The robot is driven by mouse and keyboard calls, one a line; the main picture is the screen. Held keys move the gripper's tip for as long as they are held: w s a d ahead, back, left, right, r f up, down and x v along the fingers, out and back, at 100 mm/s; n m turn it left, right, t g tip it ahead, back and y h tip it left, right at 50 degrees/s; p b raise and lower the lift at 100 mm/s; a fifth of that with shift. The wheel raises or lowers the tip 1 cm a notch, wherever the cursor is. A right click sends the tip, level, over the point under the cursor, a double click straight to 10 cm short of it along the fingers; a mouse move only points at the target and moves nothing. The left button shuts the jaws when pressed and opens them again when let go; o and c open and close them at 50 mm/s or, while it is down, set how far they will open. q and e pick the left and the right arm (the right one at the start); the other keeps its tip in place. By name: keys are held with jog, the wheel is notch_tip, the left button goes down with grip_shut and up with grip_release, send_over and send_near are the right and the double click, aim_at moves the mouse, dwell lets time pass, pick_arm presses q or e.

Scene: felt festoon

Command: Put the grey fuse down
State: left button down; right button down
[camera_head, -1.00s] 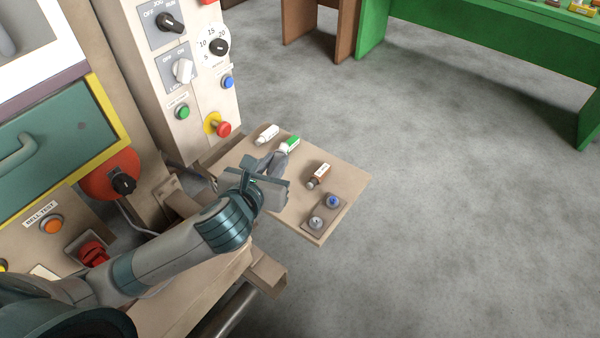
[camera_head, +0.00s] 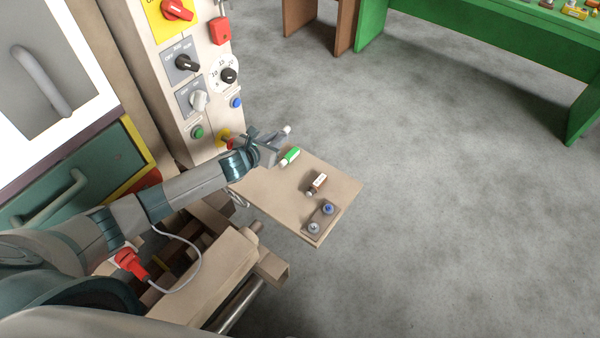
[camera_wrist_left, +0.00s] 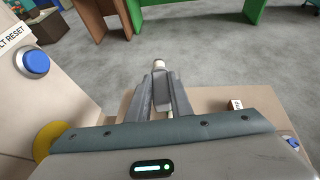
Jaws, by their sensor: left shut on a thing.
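My left gripper (camera_head: 274,142) is shut on the grey fuse (camera_head: 286,130), which looks pale grey-white. Its end sticks out past the fingertips. In the left wrist view the fuse (camera_wrist_left: 159,65) shows beyond and between the closed fingers (camera_wrist_left: 162,92). The gripper and fuse appear raised near the back left corner of the beige shelf (camera_head: 270,195). The fingers hide the rest of the fuse. My right gripper is not in view.
A green fuse (camera_head: 290,156) and a brown fuse (camera_head: 317,181) lie on the shelf. A small block with two round knobs (camera_head: 321,217) is near its front right. The control panel (camera_head: 205,120) stands close on the left. The shelf's left middle is bare.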

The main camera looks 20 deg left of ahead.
pick_arm(q)
jog(key=shift+w+a, duration=0.35)
jog(key=shift+a, duration=0.35)
jog(key=shift+d+f, duration=0.1)
jog(key=shift+s+d+f, duration=0.15)
jog(key=shift+d+f, duration=0.05)
jog(key=b, duration=0.5)
send_over(297, 186)
jog(key=f, duration=0.6)
jog(key=shift+w+a+f, duration=0.15)
jog(key=shift+w+a, duration=0.1)
jog(key=shift+a, duration=0.05)
jog(key=shift+s+d, duration=0.15)
jog(key=shift+d, duration=0.15)
jog(key=shift+f, duration=0.15)
notch_tip(297, 186, down, 4)
jog(key=b, duration=0.4)
